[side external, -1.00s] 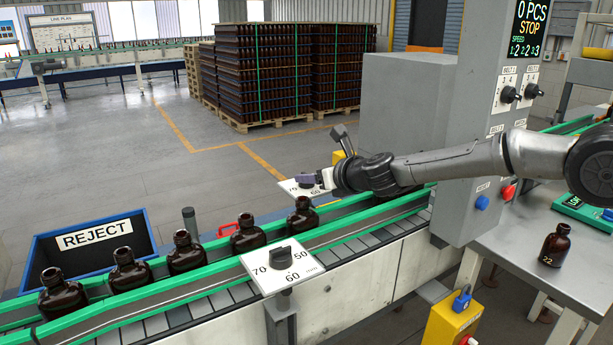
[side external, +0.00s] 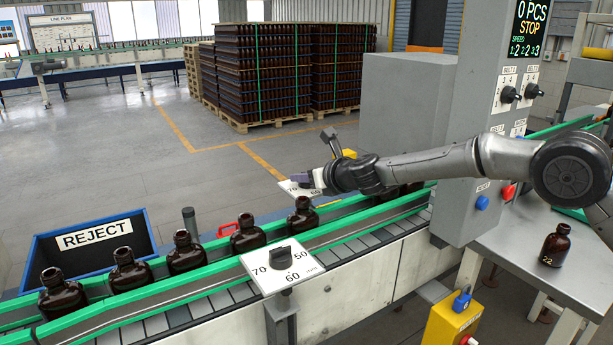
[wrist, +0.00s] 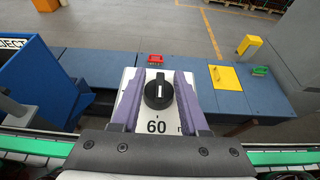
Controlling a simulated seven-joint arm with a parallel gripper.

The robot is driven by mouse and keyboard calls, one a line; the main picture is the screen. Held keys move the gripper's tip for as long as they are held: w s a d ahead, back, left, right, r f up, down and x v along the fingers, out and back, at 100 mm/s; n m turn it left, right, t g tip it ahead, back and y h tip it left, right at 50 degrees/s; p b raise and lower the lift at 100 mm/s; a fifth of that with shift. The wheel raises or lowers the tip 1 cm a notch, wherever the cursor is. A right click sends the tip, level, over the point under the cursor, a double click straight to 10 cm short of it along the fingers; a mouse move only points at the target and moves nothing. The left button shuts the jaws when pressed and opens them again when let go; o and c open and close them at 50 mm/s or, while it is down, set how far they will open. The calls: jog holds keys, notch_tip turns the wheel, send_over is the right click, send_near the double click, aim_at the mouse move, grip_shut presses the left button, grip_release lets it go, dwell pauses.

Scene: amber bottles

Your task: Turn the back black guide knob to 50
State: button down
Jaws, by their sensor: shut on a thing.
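The back black guide knob (wrist: 158,92) shows in the wrist view on a white dial plate (wrist: 127,78), with "60" readable below it. Its white mark lies in line with the 60; the other numbers are covered by the fingers. My gripper (wrist: 159,78) has its purple fingers on the left and right of this knob and is shut on it. In the side external view my gripper (side external: 304,181) is at the back plate (side external: 290,188), hiding the knob. The front black knob (side external: 280,257) stands free on its plate marked 70, 60, 50.
Several amber bottles (side external: 186,253) stand on the green-railed conveyor (side external: 170,311). A blue REJECT bin (side external: 48,262) is at left. A grey control cabinet (side external: 474,130) stands right of the gripper. Bottle 22 (side external: 555,245) is on the side table (side external: 505,262).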

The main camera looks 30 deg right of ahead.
jog(key=shift+n+y, duration=0.3)
jog(key=shift+y, duration=0.1)
jog(key=n+y, duration=0.3)
jog(key=shift+d+g+y, duration=0.15)
jog(key=shift+g+y, duration=0.15)
jog(key=shift+g, duration=0.1)
jog(key=n+g+y, duration=0.1)
jog(key=n+y, duration=0.1)
jog(key=n+g+y, duration=0.1)
jog(key=n+y, duration=0.1)
jog(key=shift+w+f+n+g+y, duration=0.1)
jog(key=shift+n+g+y, duration=0.2)
jog(key=shift+n+g, duration=0.1)
jog(key=n+g+y, duration=0.2)
jog(key=n+g, duration=0.1)
jog(key=shift+n+g+y, duration=0.3)
jog(key=shift+n+y, duration=0.1)
jog(key=shift+n+g+y, duration=0.4)
jog(key=shift+n+g, duration=0.5)
jog(key=shift+a+n+g+y, duration=0.2)
jog(key=shift+n+g+y, duration=0.2)
jog(key=shift+n+g, duration=1)
jog(key=c, duration=0.7)
grip_release()
jog(key=shift+m+t+h, duration=0.3)
jog(key=shift+m+t, duration=0.6)
jog(key=shift+m, duration=0.1)
